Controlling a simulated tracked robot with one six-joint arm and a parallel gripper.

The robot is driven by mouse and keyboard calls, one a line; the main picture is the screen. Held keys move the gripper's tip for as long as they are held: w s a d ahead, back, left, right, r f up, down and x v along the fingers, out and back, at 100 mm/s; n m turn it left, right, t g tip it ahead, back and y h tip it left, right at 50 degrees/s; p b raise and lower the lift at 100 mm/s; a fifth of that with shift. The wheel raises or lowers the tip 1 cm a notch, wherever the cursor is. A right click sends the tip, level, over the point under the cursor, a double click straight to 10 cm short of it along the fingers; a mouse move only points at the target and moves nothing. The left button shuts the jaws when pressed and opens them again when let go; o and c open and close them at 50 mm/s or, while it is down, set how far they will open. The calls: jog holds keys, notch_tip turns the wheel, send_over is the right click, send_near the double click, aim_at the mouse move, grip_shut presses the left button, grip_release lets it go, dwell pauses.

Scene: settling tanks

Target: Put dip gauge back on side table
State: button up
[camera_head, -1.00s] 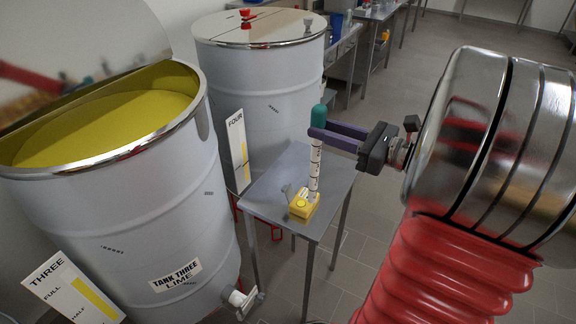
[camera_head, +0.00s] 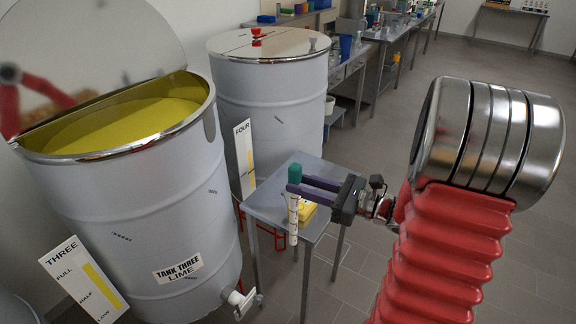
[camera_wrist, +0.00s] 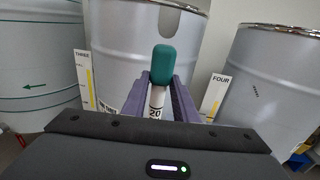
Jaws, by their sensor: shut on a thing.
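My gripper (camera_head: 294,188) is shut on the dip gauge (camera_head: 293,228), a white marked stick with a green cap, held upright. The wrist view shows the green cap (camera_wrist: 163,62) standing between the two purple fingers, with part of the marked stick below it. The side table (camera_head: 264,206) is a small grey metal table beside the tanks. In the head view the gauge overlaps the table top, and its lower end shows near the front edge. I cannot tell whether it touches the table. A yellow block (camera_head: 308,211) sits on the table, partly hidden behind my gripper.
Tank three (camera_head: 170,215), with its lid raised and yellow contents showing, stands left of the table; a tap (camera_head: 240,299) sticks out low on it. Closed tank four (camera_head: 270,95) stands behind. Level boards stand by both tanks. Open floor (camera_head: 350,270) lies right of the table.

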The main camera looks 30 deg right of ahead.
jog(key=w+a+f+n+g+y, duration=0.1)
jog(key=w+a+f+g, duration=0.1)
jog(key=a+f, duration=0.5)
jog(key=w+a+f+n+g+y, duration=0.1)
jog(key=w+a+f, duration=0.4)
jog(key=f, duration=0.8)
jog(key=a+n+y, duration=0.1)
jog(key=a, duration=0.2)
jog(key=shift+w+f+g+y, duration=0.2)
jog(key=shift+f+g+y, duration=0.1)
jog(key=shift+g, duration=0.1)
jog(key=shift+a+n, duration=0.2)
jog(key=shift+n, duration=0.1)
